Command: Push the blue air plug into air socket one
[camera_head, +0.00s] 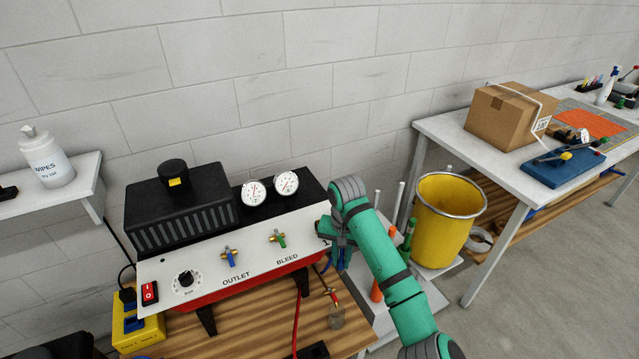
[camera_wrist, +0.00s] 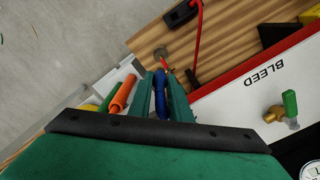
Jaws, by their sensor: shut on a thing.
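My gripper (camera_head: 338,250) is at the right end of the white compressor panel (camera_head: 215,282), partly covering that end. In the wrist view its two green fingers (camera_wrist: 161,82) are shut on the blue air plug (camera_wrist: 160,97), which lies between them. The plug's far end is hard to make out. In the head view a printed "1" shows at the panel edge beside my gripper. Air socket one itself is hidden behind my gripper, so I cannot tell whether the plug touches it.
The panel carries a blue-handled OUTLET valve (camera_head: 230,257) and a green-handled BLEED valve (camera_head: 278,238). Two gauges (camera_head: 270,188) stand above. A red hose (camera_head: 297,318) runs down onto the wooden bench (camera_head: 260,333). A yellow bin (camera_head: 446,220) stands right of my arm.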

